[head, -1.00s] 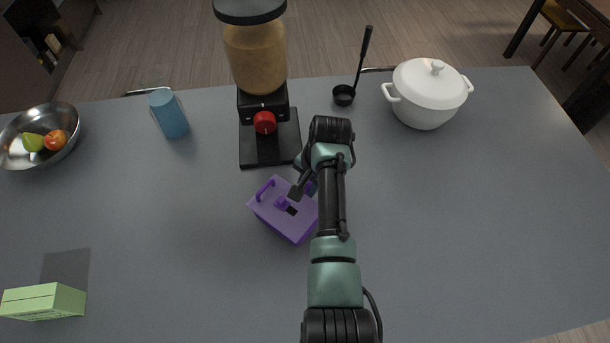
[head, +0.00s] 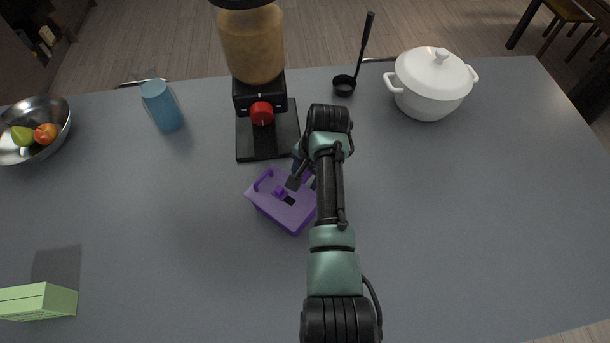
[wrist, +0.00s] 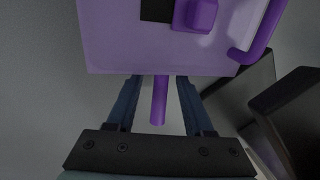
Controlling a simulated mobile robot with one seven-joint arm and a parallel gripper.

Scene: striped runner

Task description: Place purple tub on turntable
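The purple tub (head: 280,207) stands on the grey table near the middle, below the dispenser, with a handle at its left and a small raised knob on top. My gripper (head: 300,181) is at the tub's upper right side. In the wrist view, the purple tub (wrist: 160,48) fills the top, and a purple bar handle (wrist: 159,100) runs between my two spread fingers, with a gap on each side. The fingertips are hidden behind the tub's edge. I see no turntable in either view.
A dispenser (head: 255,45) on a black base stands behind the tub. A blue cup (head: 162,108), fruit bowl (head: 58,130), ladle (head: 344,85) and white pot (head: 431,85) stand along the back. A green box (head: 38,302) is front left. The right side is clear.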

